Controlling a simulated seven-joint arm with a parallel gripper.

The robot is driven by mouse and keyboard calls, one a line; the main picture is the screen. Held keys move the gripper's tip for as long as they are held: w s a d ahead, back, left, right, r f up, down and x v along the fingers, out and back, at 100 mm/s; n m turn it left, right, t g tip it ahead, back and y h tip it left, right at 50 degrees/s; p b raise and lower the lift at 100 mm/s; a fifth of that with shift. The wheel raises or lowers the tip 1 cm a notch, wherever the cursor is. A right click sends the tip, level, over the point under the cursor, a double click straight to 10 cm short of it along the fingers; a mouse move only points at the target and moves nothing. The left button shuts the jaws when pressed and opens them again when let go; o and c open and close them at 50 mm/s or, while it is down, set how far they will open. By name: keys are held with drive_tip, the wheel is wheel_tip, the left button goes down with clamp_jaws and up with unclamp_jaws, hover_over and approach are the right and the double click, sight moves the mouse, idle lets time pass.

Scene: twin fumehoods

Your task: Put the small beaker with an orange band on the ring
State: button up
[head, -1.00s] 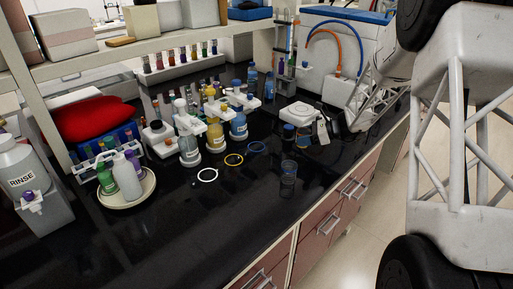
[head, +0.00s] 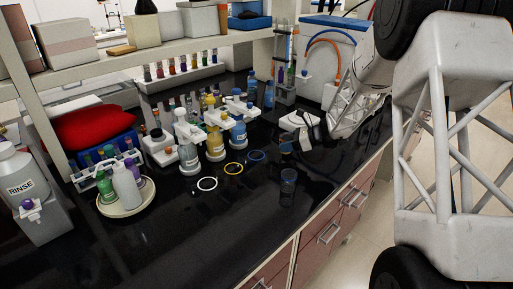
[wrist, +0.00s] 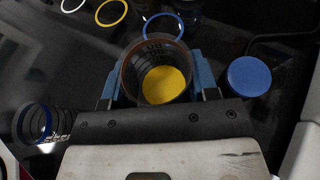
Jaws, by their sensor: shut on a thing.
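My gripper (wrist: 158,78) is shut on the small clear beaker with an orange-brown band (wrist: 155,60) at its rim. Its blue fingers sit on either side of the beaker, and a yellow round patch shows inside. In the head view my gripper (head: 293,146) is low over the bench, right of the rings; the held beaker is hard to make out there. A white ring (head: 207,184), a yellow ring (head: 233,169) and a blue ring (head: 257,156) lie in a row on the black bench. The blue ring (wrist: 164,27) is just ahead of the beaker in the wrist view.
A clear beaker with a blue band (head: 288,182) stands near the bench's front edge. A round blue cap (wrist: 249,77) is close to the right finger. Bottles in white holders (head: 215,140) stand behind the rings. The front left bench is clear.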

drive_tip(key=a, duration=0.3)
drive_tip(key=w+a, duration=0.1)
drive_tip(key=a, duration=0.3)
drive_tip(key=w+a, duration=0.1)
drive_tip(key=a, duration=0.3)
drive_tip(key=shift+w+a, duration=0.2)
drive_tip(key=shift+f, duration=1.75)
drive_tip(key=o, duration=0.9)
drive_tip(key=shift+f, duration=0.1)
drive_tip(key=shift+o, duration=0.2)
drive_tip(key=shift+d, duration=0.1)
drive_tip(key=v, duration=1.2)
